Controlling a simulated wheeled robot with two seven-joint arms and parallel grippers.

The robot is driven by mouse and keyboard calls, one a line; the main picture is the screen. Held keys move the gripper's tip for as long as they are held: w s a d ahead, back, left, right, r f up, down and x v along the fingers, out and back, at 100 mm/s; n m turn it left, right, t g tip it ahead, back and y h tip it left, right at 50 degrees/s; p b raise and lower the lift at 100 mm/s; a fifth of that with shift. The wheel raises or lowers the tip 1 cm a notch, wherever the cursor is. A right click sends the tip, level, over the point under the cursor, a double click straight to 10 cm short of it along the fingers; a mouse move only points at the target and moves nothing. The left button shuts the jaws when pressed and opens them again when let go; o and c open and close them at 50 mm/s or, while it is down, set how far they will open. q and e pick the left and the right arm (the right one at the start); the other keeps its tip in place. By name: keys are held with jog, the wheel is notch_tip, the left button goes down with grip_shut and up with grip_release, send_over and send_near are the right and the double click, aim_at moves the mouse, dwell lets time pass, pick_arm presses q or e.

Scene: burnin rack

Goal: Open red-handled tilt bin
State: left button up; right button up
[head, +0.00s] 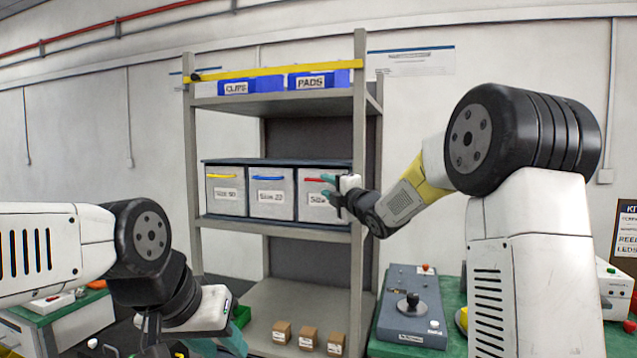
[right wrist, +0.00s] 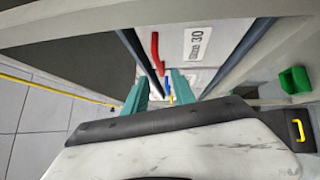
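The red-handled tilt bin (head: 312,207) is the rightmost of three grey bins on the rack's middle shelf and looks closed. Its red handle (head: 313,179) runs along the upper front; it also shows in the right wrist view (right wrist: 155,52). My right gripper (head: 326,187) is at the right part of this bin's front, hiding some of its label. In the right wrist view, its teal fingers (right wrist: 160,80) are apart, with the red handle just beyond them; contact cannot be told. My left gripper (head: 220,345) is low at the bottom edge, partly cut off.
Yellow-handled (head: 225,192) and blue-handled (head: 271,195) bins stand left of the red one. The rack's right upright (head: 359,110) is close to my right gripper. Small brown boxes (head: 308,338) sit on the lower shelf. A grey control box (head: 411,305) stands on the green table at right.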

aim_at(318, 181)
jog(key=x, duration=0.7)
jog(key=shift+w, duration=0.15)
jog(key=shift+c, duration=0.4)
grip_shut()
dwell(0.9)
